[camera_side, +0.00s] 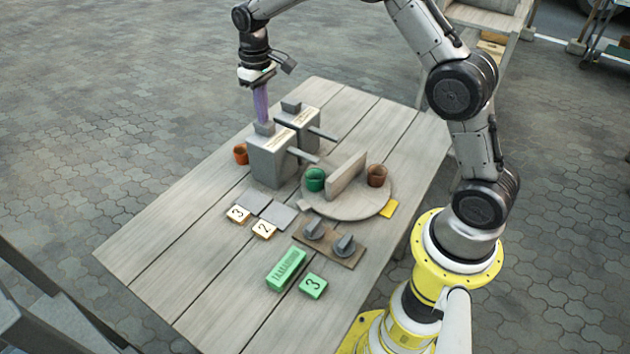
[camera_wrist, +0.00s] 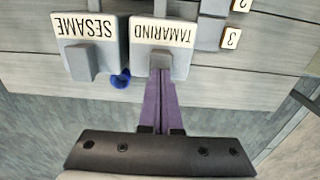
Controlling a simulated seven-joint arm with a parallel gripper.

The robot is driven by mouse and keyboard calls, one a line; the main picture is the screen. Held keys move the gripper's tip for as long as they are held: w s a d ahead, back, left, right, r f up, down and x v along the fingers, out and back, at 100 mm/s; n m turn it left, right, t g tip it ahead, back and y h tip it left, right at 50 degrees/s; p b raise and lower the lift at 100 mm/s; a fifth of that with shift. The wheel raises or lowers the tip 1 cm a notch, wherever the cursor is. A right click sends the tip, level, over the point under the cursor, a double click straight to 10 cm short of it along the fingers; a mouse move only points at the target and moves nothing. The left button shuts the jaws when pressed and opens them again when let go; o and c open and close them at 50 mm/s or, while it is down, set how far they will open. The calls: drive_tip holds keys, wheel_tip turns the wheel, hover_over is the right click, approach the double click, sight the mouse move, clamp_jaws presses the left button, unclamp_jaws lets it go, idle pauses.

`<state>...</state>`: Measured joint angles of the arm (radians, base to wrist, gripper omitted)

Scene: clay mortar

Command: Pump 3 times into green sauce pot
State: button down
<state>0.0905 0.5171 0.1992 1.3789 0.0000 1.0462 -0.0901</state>
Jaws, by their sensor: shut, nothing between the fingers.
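The green pot (camera_side: 315,179) sits on a round wooden turntable (camera_side: 345,211), close below the spout end of the front grey dispenser (camera_side: 270,165). In the wrist view this dispenser's label reads TAMARIND (camera_wrist: 161,33). My gripper (camera_side: 262,118) points down with its purple fingers shut and empty, at the dispenser's grey pump head (camera_side: 264,128). The fingertips (camera_wrist: 161,72) overlap the head in the wrist view; I cannot tell whether they touch it. A second dispenser, labelled SESAME (camera_wrist: 85,26), stands beside it. Inside the green pot is not clear.
An upright board (camera_side: 346,177) divides the turntable, with a brown pot (camera_side: 377,176) beyond it. An orange pot (camera_side: 240,154) stands behind the front dispenser. A green block (camera_side: 286,269), a green 3 tile (camera_side: 313,286) and a two-knob panel (camera_side: 329,244) lie nearer.

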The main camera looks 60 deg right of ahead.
drive_tip(key=shift+f, duration=0.2)
idle(0.3)
drive_tip(key=shift+f, duration=0.8)
drive_tip(key=shift+r, duration=0.15)
idle(0.3)
drive_tip(key=shift+r, duration=1.5)
drive_tip(key=shift+f, duration=0.25)
drive_tip(key=shift+f, duration=0.4)
